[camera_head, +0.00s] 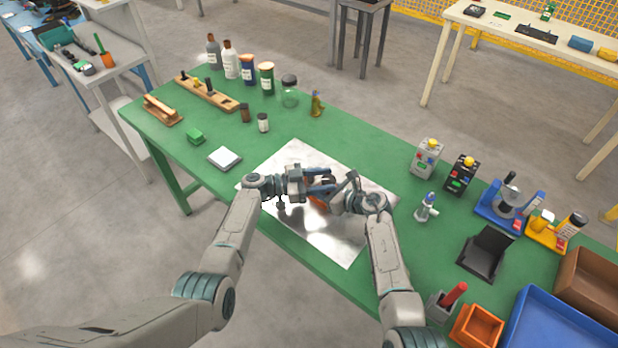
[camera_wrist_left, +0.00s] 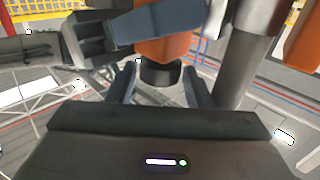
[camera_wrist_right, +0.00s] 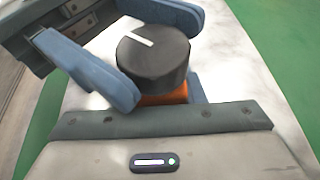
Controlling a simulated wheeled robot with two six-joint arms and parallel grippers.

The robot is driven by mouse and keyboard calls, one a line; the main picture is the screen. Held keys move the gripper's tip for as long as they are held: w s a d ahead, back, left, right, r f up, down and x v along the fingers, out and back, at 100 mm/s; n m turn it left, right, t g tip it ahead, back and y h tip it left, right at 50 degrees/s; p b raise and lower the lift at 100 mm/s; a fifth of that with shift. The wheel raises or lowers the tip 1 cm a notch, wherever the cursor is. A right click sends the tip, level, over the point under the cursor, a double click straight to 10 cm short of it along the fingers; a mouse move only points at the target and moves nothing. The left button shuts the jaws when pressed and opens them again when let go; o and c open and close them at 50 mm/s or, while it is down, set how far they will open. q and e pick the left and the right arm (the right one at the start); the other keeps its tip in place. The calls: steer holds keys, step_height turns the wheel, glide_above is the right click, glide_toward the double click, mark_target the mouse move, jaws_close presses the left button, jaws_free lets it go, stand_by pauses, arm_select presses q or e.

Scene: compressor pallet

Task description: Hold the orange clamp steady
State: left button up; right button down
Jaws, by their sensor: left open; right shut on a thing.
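The orange clamp (camera_head: 317,202) is between my two grippers above the shiny metal sheet and is largely hidden. Its black knob with a white mark (camera_wrist_right: 155,52) and a strip of orange below it show in the right wrist view. My right gripper (camera_head: 338,197) is shut on the clamp; its fingers are mostly hidden behind the knob. My left gripper (camera_head: 330,180) is open, with its blue fingers reaching in from the left near the knob. In the left wrist view the orange clamp body (camera_wrist_left: 165,47) and a black end show just beyond its fingers.
The metal sheet (camera_head: 345,245) lies on the green table (camera_head: 375,150). Bottles and a jar (camera_head: 289,92) stand at the back left. Two switch boxes (camera_head: 426,158), a black holder (camera_head: 486,252) and a blue bin (camera_head: 555,320) are to the right.

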arm_select(q)
steer(key=n+t, duration=0.1)
steer(key=t, duration=0.1)
steer(key=shift+s+d+f+n+t+y, duration=0.1)
steer(key=shift+s+d+n+t+y, duration=0.05)
steer(key=shift+s+n+t+y, duration=0.2)
steer(key=n+t+y, duration=0.2)
steer(key=n+t, duration=0.1)
steer(key=t, duration=0.1)
steer(key=shift+s, duration=0.1)
steer(key=v, duration=1.2)
steer(key=w+a+f+n+g+y, duration=0.1)
steer(key=w, duration=0.2)
steer(key=w+a+f+n+g+y, duration=0.1)
steer(key=w+a+g, duration=0.1)
steer(key=w, duration=0.2)
steer(key=w+a+f+n+g+y, duration=0.1)
steer(key=w+f+y, duration=0.1)
steer(key=w, duration=0.2)
steer(key=shift+a+f, duration=0.15)
steer(key=shift+a, duration=0.1)
steer(key=shift+w+f+n+g+y, duration=0.1)
steer(key=shift+w+n+g+y, duration=0.15)
steer(key=shift+w+n+g, duration=0.45)
